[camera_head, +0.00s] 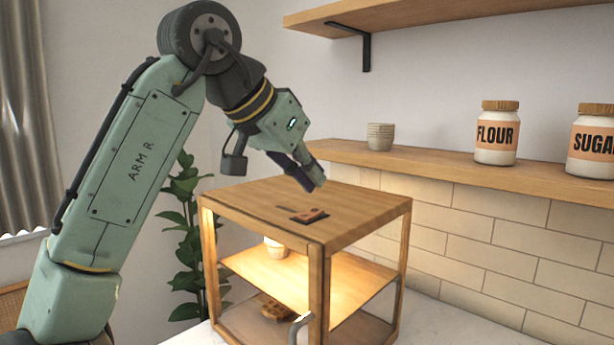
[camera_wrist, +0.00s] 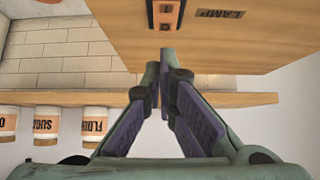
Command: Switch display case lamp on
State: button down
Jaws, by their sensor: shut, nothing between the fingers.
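The wooden display case (camera_head: 362,215) stands on a pale counter. Warm light fills its inside above the middle shelf. A small orange switch (camera_head: 311,215) in a dark plate sits on its top; it also shows at the top edge of the wrist view (camera_wrist: 164,14), beside a dark label reading LAMP (camera_wrist: 220,14). My gripper (camera_head: 318,184) is shut and empty, above the case top and behind the switch in the head view. In the wrist view my fingertips (camera_wrist: 166,56) meet just below the switch plate, apart from the switch in the picture.
A wooden wall shelf (camera_head: 455,170) runs behind the case with a ribbed cup (camera_head: 380,136), a flour jar (camera_head: 496,133) and a sugar jar (camera_head: 591,142). A higher shelf (camera_head: 400,14) is above. A plant (camera_head: 184,235) stands left of the case. A cup and pastries are inside.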

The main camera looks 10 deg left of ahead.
jog(key=b+v, duration=0.1)
jog(key=v, duration=1)
jog(key=shift+a, duration=0.15)
